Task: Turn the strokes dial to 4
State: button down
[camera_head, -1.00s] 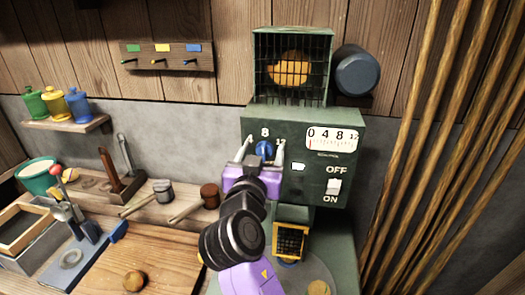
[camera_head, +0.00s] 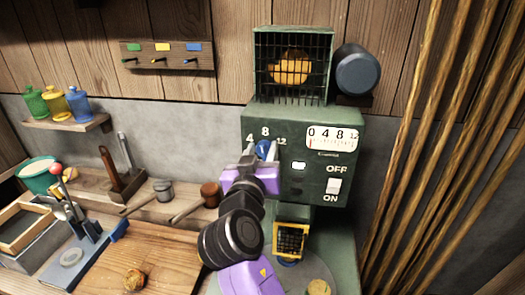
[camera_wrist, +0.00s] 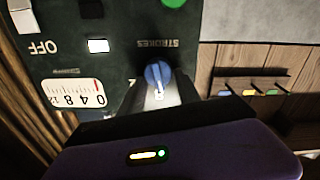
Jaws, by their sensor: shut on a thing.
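The strokes dial (camera_head: 264,147) is a blue knob on the front of the green machine (camera_head: 258,120), with 4 at its left, 8 above and 12 at its right. In the wrist view the dial (camera_wrist: 157,73) appears upside down by the STROKES label, and its white pointer mark runs downward in the picture, roughly toward the 8 side.
Right of the dial are a scale window (camera_head: 332,138), a small white lit square (camera_head: 298,166) and an OFF/ON switch (camera_head: 334,187). A caged orange thing (camera_head: 291,68) sits on top. Poles (camera_head: 445,120) stand at the right; a wooden bench (camera_head: 150,262) is at the left.

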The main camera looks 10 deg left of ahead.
jog(key=n, duration=0.2)
jog(key=n+p, duration=0.1)
jog(key=n, duration=0.1)
jog(key=shift+a+n, duration=0.2)
jog(key=shift+n, duration=0.1)
jog(key=shift+a+f+n+p, duration=0.15)
jog(key=shift+n+p, duration=0.3)
jog(key=shift+n, duration=0.8)
jog(key=shift+f+n+p, duration=0.1)
jog(key=shift+n+p, duration=0.3)
jog(key=shift+n, duration=0.85)
jog(key=c, duration=0.9)
grip_release()
jog(key=shift+o, duration=0.2)
jog(key=s+b, duration=0.1)
jog(key=s, duration=0.7)
jog(key=shift+a+b, duration=0.15)
jog(key=shift+b, duration=0.2)
jog(key=shift+w, duration=0.1)
